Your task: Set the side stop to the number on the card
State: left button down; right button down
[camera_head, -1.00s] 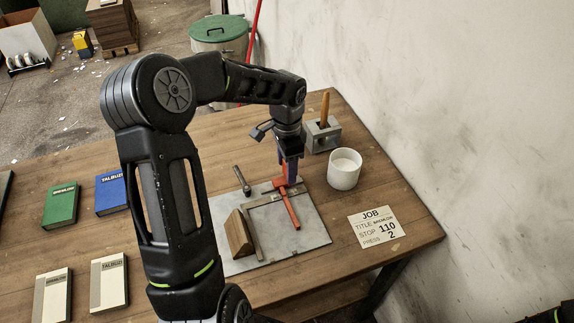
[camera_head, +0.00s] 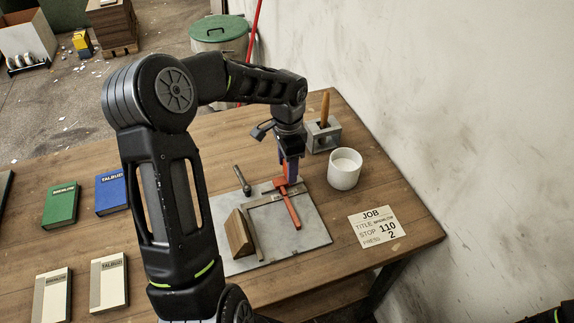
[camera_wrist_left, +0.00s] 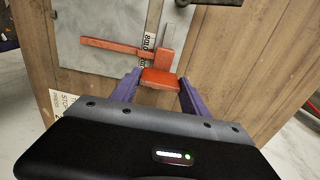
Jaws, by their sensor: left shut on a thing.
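The red side stop (camera_head: 291,210) sits across the ruled bar at the back of the grey metal plate (camera_head: 297,237). My left gripper (camera_head: 291,180) is at the stop's far end. In the left wrist view, its purple fingers (camera_wrist_left: 160,90) are shut on the stop's orange-red block (camera_wrist_left: 160,77), and the stop's long arm (camera_wrist_left: 110,45) reaches left over the plate. The scale's marks are too small to read. The job card (camera_head: 377,227) lies right of the plate and reads STOP 110, PRESS 2. My right gripper is not in view.
A wooden wedge block (camera_head: 239,234) stands on the plate's left part. A white cup (camera_head: 344,169) and a grey holder with a wooden handle (camera_head: 323,134) stand behind right. Green (camera_head: 61,205) and blue (camera_head: 111,193) books lie left. A wall borders the right.

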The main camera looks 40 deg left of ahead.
pick_arm(q)
jog(key=shift+w+d, duration=0.2)
jog(key=shift+w, duration=0.1)
jog(key=shift+w+d, duration=0.1)
jog(key=shift+w, duration=0.05)
jog(key=c, duration=0.6)
grip_release()
jog(key=shift+o, duration=0.2)
jog(key=shift+r+p, duration=0.3)
jog(key=shift+r, duration=0.25)
notch_tip(320, 180, up, 7)
jog(key=p, duration=0.1)
